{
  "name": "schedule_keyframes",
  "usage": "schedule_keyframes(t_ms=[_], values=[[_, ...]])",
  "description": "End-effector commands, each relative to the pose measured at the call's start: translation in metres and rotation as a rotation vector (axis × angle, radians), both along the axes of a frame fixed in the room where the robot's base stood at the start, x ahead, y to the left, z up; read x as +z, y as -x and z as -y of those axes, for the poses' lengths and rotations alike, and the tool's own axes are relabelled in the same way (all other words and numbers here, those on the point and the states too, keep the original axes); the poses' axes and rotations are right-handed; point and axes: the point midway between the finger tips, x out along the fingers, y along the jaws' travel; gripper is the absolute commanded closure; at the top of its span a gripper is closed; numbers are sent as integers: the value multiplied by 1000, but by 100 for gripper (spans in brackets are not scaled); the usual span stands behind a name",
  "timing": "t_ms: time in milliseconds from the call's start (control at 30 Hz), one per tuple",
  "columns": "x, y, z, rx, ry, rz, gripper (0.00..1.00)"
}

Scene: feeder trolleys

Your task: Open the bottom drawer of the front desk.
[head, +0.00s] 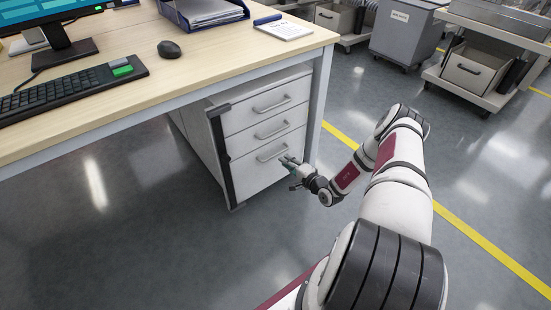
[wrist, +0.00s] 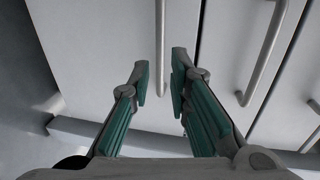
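The front desk (head: 200,75) has a white drawer unit under its right end, with three drawers. The bottom drawer (head: 250,175) is the tallest and looks closed, with a grey bar handle (head: 270,153). My gripper (head: 287,163) is at the right end of that handle. In the wrist view the bottom drawer's front (wrist: 95,40) fills the left and its handle (wrist: 160,45) runs upright. My gripper (wrist: 160,78) is open there, one finger on each side of the handle's near end, with gaps visible on both sides.
The middle drawer's handle (wrist: 262,55) is right of my fingers in the wrist view. A desk leg (head: 319,105) stands right of the drawer unit. A grey bin (head: 402,35) and a trolley (head: 480,75) stand at the back right.

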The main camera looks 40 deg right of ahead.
Motion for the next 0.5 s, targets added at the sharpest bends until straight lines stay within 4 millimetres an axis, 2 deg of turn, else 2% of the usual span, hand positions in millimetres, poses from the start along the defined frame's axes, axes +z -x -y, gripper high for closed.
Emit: schedule_keyframes(t_ms=[100, 233, 500], values=[[-7, -24, -1, 1, 1, 3, 82], [-11, -46, -2, 1, 1, 3, 82], [-15, -72, -2, 0, 0, 1, 82]])
